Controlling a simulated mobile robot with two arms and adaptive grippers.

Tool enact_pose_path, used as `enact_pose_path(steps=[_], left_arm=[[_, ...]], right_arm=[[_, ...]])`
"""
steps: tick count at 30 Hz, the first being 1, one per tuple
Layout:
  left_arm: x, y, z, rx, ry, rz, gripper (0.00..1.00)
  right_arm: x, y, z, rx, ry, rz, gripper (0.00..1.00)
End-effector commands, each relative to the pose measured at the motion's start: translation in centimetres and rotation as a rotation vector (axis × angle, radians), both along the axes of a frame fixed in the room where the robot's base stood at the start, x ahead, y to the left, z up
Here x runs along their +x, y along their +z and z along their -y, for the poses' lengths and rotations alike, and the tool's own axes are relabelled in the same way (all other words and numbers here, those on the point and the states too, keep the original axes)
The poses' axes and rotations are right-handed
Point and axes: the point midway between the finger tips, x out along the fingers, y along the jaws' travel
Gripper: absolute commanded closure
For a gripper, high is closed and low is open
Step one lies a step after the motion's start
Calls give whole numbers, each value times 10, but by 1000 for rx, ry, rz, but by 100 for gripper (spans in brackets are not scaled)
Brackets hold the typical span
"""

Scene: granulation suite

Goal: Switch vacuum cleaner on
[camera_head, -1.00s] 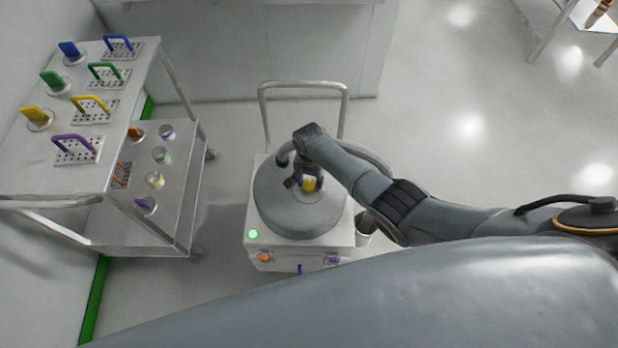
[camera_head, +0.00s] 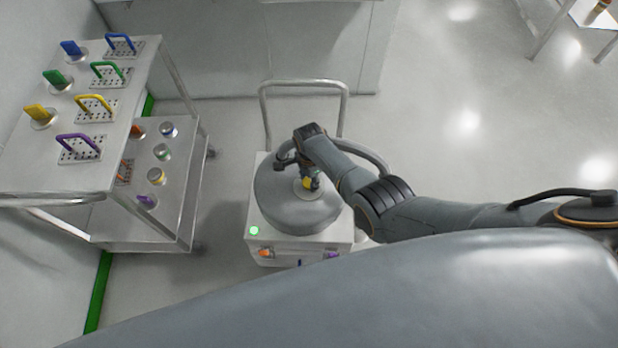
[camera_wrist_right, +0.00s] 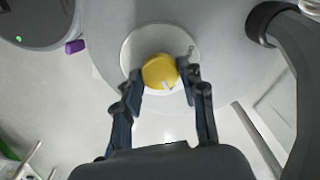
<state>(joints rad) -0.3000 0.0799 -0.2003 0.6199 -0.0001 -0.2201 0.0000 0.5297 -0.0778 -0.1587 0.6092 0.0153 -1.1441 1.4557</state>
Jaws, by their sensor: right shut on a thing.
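The vacuum cleaner (camera_head: 262,207) is a white box with a round grey lid, standing on the floor at the centre of the head view. A yellow knob (camera_wrist_right: 159,71) sits on a pale round plate (camera_wrist_right: 128,48) on the lid. My right gripper (camera_wrist_right: 166,76) is shut on the knob, one finger on each side. In the head view, the gripper and wrist hide part of the knob (camera_head: 307,183). A green light (camera_head: 254,230) glows at the cleaner's front left corner. My left gripper is not in view.
The cleaner has a metal push handle (camera_head: 303,83) behind it and orange (camera_head: 265,253) and purple (camera_head: 333,255) fittings in front. A steel trolley (camera_head: 40,165) with coloured handles stands to the left. Open floor (camera_head: 460,150) lies to the right.

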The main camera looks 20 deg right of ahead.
Motion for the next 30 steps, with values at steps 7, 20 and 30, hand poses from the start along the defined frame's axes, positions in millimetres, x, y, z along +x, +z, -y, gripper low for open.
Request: enact_pose_path(steps=[7,20,30], left_arm=[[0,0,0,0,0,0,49],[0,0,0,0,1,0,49],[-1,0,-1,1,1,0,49]], right_arm=[[0,0,0,0,-15,-1,91],[0,0,0,0,-14,-1,36],[0,2,0,0,-13,1,36]])
